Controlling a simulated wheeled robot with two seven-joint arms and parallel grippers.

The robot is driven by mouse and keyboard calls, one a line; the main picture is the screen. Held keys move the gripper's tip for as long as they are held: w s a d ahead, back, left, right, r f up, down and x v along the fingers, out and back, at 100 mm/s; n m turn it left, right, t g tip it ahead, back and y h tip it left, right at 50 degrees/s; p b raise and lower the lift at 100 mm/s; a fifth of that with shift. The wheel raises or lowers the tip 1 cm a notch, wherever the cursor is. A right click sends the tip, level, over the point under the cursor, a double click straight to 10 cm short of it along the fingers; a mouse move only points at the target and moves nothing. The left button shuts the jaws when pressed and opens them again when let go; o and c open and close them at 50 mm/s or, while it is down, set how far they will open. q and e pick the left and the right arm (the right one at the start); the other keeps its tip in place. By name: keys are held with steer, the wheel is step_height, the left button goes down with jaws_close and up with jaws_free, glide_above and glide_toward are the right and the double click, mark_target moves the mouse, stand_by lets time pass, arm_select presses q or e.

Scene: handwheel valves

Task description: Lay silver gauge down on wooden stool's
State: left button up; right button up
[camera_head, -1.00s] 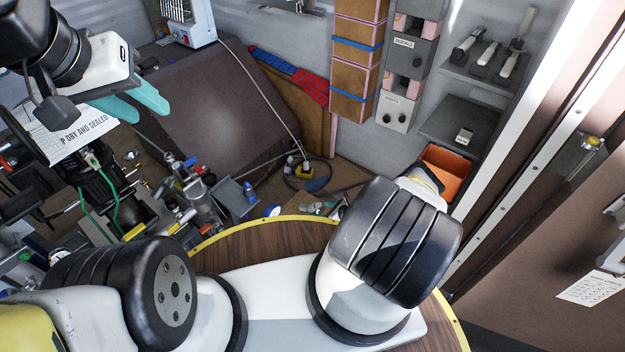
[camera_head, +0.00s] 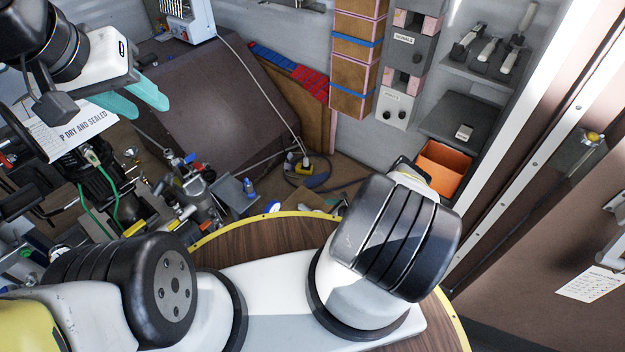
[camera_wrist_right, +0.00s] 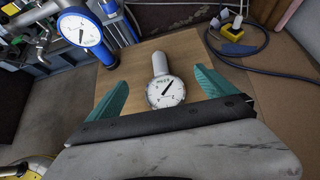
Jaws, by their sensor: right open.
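The silver gauge (camera_wrist_right: 165,90), with a round white dial and a pale stem, shows in the right wrist view. It appears to lie dial up on a light wooden surface (camera_wrist_right: 185,48), which may be the wooden stool's top. My right gripper (camera_wrist_right: 160,88) is open, with one teal finger on each side of the gauge and gaps on both sides. In the head view my right arm hides most of this spot. My left gripper (camera_head: 138,98) is open and empty at the upper left, above the clutter.
A blue gauge (camera_wrist_right: 80,28) stands left of the silver one. A black cable with a yellow plug (camera_head: 305,163) lies on the floor behind. A round dark wooden top with yellow rim (camera_head: 265,233) is under my right arm. An orange bin (camera_head: 440,168) stands at the right.

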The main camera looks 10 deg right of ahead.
steer(key=shift+o, duration=0.4)
steer(key=shift+d+r, duration=0.1)
steer(key=shift+r, duration=0.45)
step_height(320, 180, up, 6)
steer(key=shift+f, duration=0.1)
stand_by(0.3)
